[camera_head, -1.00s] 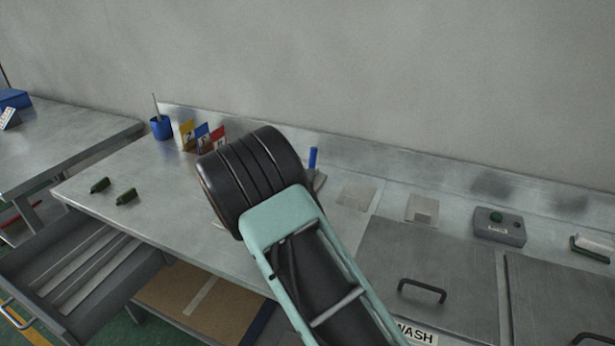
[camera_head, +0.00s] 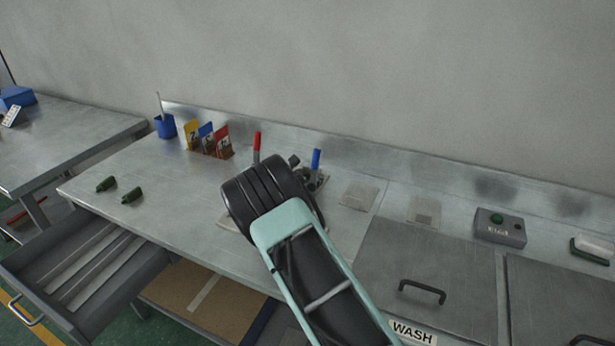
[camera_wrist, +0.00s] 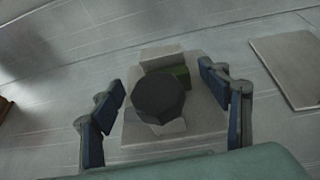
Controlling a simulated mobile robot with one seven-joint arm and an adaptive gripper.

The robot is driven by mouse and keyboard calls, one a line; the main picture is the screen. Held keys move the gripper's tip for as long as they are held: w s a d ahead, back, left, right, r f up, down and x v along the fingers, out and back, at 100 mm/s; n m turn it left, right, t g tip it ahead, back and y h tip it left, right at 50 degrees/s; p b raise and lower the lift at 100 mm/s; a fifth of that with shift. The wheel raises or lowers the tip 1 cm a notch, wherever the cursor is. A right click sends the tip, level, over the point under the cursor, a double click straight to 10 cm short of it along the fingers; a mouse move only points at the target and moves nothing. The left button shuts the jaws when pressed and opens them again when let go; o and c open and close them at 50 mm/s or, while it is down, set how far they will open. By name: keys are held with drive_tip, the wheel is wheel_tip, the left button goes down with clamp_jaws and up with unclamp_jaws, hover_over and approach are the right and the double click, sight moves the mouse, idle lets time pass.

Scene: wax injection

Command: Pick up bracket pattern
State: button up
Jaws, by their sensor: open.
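In the wrist view a green piece (camera_wrist: 180,75), which may be the bracket pattern, shows partly behind a dark eight-sided part (camera_wrist: 158,98). Both lie over a pale block and plate (camera_wrist: 205,125). My gripper (camera_wrist: 165,108) is open, its blue-padded fingers on either side of these parts and apart from them. Two dark green pieces (camera_head: 106,184) (camera_head: 132,195) lie on the left of the bench; I cannot tell whether either is a bracket pattern.
A red handle (camera_head: 257,147) and a blue handle (camera_head: 316,159) stand up behind my arm. Numbered cards (camera_head: 207,138) and a blue cup (camera_head: 165,126) are at the back left. A drawer (camera_head: 90,270) is open at the front left. A flat plate (camera_wrist: 290,68) lies to the right in the wrist view.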

drive_tip(key=shift+c, duration=0.3)
drive_tip(key=c, duration=1.2)
